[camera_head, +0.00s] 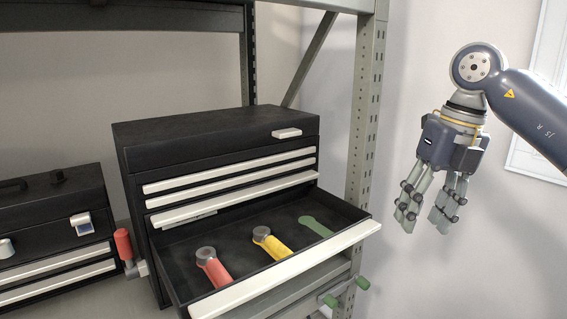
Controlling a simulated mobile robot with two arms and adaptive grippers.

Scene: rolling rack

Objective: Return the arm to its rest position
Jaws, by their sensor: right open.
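My right gripper (427,217) hangs at the right of the head view, fingers pointing down. It is open and empty, well apart from the rack and the tool chest. My right arm (530,108) comes in from the right edge, bent at a joint above the gripper. My left gripper is not in view.
A black tool chest (215,130) stands on the rack with its lower drawer (315,262) pulled out. Red (213,268), yellow (270,243) and green (316,227) tools lie in it. A second toolbox (50,215) stands left. A grey rack post (367,120) rises between chest and gripper.

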